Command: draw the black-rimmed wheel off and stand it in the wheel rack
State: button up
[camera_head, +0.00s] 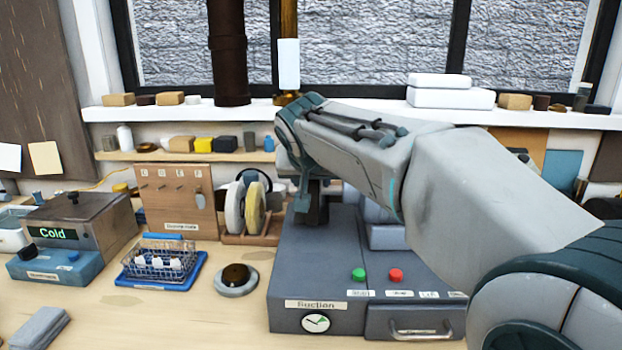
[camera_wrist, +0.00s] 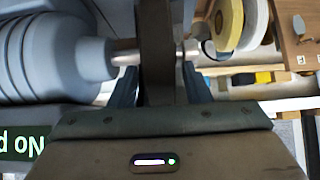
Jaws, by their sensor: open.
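In the wrist view my gripper (camera_wrist: 158,88) is open, its two blue fingers on either side of a dark wheel rim (camera_wrist: 155,45) seen edge-on. I take it for the black-rimmed wheel. It sits on a metal shaft (camera_wrist: 125,55) that comes from a grey-blue motor body (camera_wrist: 55,55) at the left. Whether the fingers touch the rim cannot be told. In the head view my gripper (camera_head: 312,212) points down over the grey machine, and my arm hides much around it. The wooden wheel rack (camera_head: 235,239) stands left of the machine with a white wheel (camera_head: 234,207) and a yellow wheel (camera_head: 253,208) upright.
The grey machine labelled "Suction" (camera_head: 335,304) has green and red buttons and a drawer. A round dark-centred dish (camera_head: 237,279), a wire basket on a blue tray (camera_head: 160,264) and a box showing "Cold" (camera_head: 75,225) stand to its left. A wooden hook board (camera_head: 178,203) stands behind.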

jog(key=c, duration=0.8)
jog(key=shift+o, duration=0.2)
jog(key=shift+r, duration=0.15)
jog(key=a, duration=0.8)
jog(key=shift+w, duration=0.15)
dwell(0.6)
